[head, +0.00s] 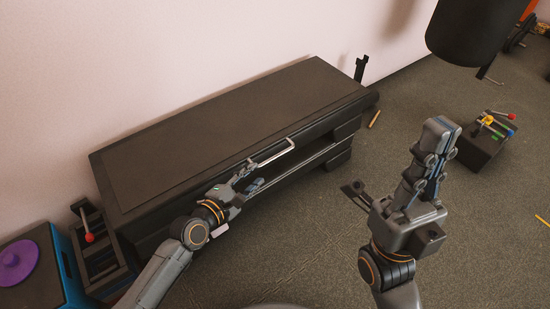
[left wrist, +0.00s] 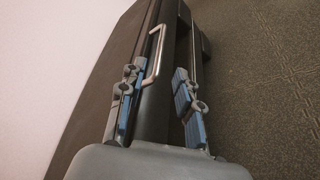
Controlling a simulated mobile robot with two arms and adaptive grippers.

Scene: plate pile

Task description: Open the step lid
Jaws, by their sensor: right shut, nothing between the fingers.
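The step is a long black bench whose flat dark lid (head: 230,125) lies down on top. A pale metal bar handle (head: 275,157) stands out from its front edge. It also shows in the left wrist view (left wrist: 155,55), running forward from between the fingers. My left gripper (head: 250,180) is at the near end of the handle. Its fingers are apart, with the handle between them and nearer the left finger (left wrist: 125,100). Contact cannot be told. My right gripper (head: 440,128) is shut and empty, pointing up, well right of the bench.
A blue box with a purple disc (head: 15,262) and a dark rack (head: 96,245) stand left of the bench. A black box with coloured handles (head: 482,135) stands at right. A black punching bag (head: 475,30) hangs at upper right. The grey floor before the bench is mostly clear.

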